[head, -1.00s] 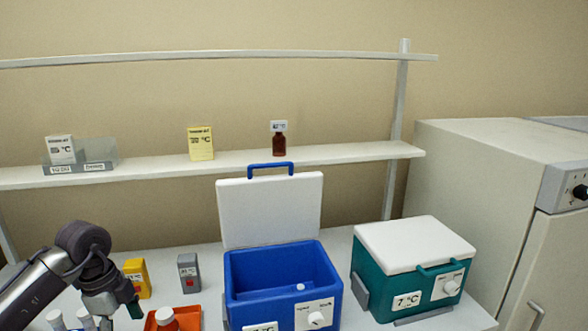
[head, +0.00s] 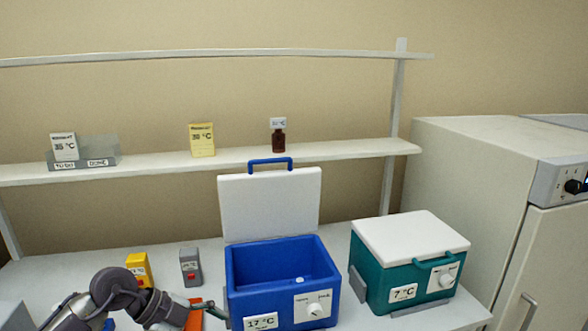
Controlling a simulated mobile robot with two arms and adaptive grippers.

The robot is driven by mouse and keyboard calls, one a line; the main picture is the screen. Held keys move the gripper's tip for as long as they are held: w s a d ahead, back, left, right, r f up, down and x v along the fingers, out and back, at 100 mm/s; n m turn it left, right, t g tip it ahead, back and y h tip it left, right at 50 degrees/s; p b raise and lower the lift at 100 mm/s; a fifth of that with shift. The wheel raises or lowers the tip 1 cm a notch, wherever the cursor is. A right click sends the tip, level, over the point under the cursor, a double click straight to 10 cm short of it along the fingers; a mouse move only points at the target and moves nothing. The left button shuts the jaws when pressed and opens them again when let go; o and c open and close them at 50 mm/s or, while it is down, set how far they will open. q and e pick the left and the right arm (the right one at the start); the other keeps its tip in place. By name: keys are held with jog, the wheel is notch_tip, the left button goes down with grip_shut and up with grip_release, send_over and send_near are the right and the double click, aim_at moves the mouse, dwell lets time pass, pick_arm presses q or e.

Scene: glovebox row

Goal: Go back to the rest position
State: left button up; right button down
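My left arm comes in low at the bottom left. My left gripper (head: 217,311) points right, in front of an orange tray (head: 209,306) and close to the left wall of the blue cooler (head: 262,301). Whether it touches the cooler, and whether its fingers are open or shut, I cannot tell. My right gripper is not in view. The blue cooler stands open with its white lid (head: 270,206) upright; a small white thing (head: 300,280) shows inside. Its label reads 17 °C.
A closed teal cooler (head: 385,283) with a white lid stands to the right. A yellow device (head: 139,268) and a grey device (head: 190,267) stand behind my arm. A large cabinet (head: 470,190) is at the right.

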pick_arm(q)
jog(key=d+r+n+t+h, duration=0.3)
jog(key=d+r+t+h, duration=0.6)
jog(key=d+r, duration=0.15)
jog(key=a+n+t+y, duration=0.7)
jog(key=n+t+y, duration=0.1)
jog(key=n+t, duration=0.15)
jog(key=s+a+f+n+g+y, duration=0.2)
jog(key=a+f+n+g+y, duration=0.1)
jog(key=a+f+n+y, duration=0.3)
jog(key=s+a+f+n+g+y, duration=0.2)
jog(key=s+a+f+n+y, duration=0.1)
jog(key=f+y, duration=0.3)
jog(key=s+d+f+m+g+h, duration=0.1)
jog(key=s+f+g, duration=0.55)
jog(key=s, duration=0.45)
jog(key=s+f+g+h, duration=0.1)
jog(key=s+f+g, duration=0.4)
jog(key=s+f, duration=0.45)
notch_tip(320, 180, down, 24)
jog(key=s+f+g, duration=0.1)
jog(key=s+g, duration=0.1)
jog(key=s+a+f+b, duration=0.1)
jog(key=s+a+f, duration=0.2)
jog(key=s+f, duration=1.3)
jog(key=shift+s+f+g, duration=0.4)
jog(key=shift+f, duration=0.25)
